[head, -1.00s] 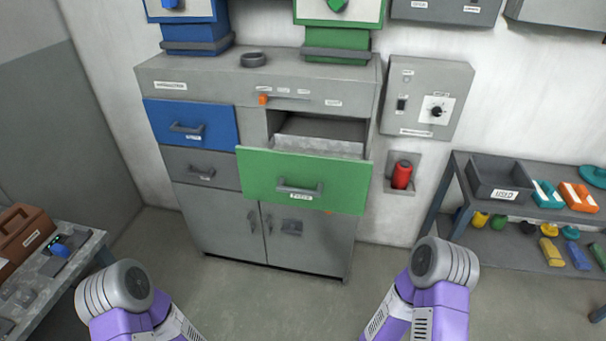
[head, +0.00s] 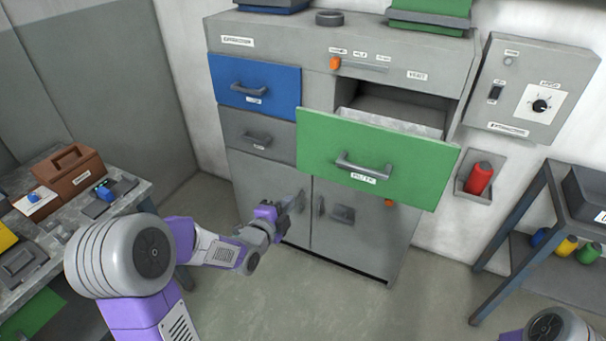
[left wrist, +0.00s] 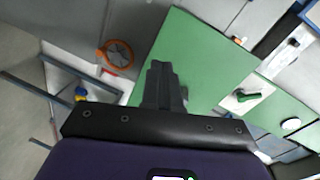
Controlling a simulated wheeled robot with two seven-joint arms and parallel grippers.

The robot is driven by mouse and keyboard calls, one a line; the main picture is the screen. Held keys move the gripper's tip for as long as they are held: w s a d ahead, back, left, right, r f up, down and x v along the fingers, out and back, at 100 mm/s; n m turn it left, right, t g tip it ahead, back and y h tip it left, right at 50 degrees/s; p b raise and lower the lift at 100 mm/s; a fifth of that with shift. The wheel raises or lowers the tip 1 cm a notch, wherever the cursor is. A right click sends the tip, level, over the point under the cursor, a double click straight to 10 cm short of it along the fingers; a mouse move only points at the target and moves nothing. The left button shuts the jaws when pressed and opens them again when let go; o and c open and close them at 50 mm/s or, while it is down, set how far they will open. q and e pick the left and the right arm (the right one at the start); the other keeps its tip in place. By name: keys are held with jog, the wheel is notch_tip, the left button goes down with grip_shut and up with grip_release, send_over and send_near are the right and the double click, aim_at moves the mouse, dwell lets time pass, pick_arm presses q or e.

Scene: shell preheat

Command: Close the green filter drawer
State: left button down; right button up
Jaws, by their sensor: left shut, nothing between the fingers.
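The green filter drawer (head: 375,160) stands pulled out from the upper right of the grey cabinet, with its inside showing behind the front. Its grey bar handle (head: 362,168) is on the front, above a small label. My left gripper (head: 296,196) is in front of the cabinet's lower doors, below and left of the green drawer, apart from its handle. In the left wrist view its fingers (left wrist: 164,86) are shut and empty, with a large green panel (left wrist: 195,62) beyond them. My right gripper is out of view; only part of the right arm shows at the lower right.
A blue drawer (head: 255,82) and a grey drawer (head: 255,134) are closed at the left of the cabinet. A control box (head: 530,90) and a red canister (head: 479,178) are on the wall right. A side table (head: 62,228) with tools stands left, a rack (head: 512,215) right.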

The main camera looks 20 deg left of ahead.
aim_at(307, 154)
pick_arm(q)
notch_tip(307, 154, up, 5)
jog(key=a+m+t, duration=0.2)
jog(key=m, duration=0.1)
jog(key=w, duration=0.4)
jog(key=w+b, duration=0.1)
jog(key=w, duration=0.8)
jog(key=shift+w+d+f, duration=0.1)
jog(key=shift+w+d, duration=0.2)
jog(key=shift+d, duration=0.05)
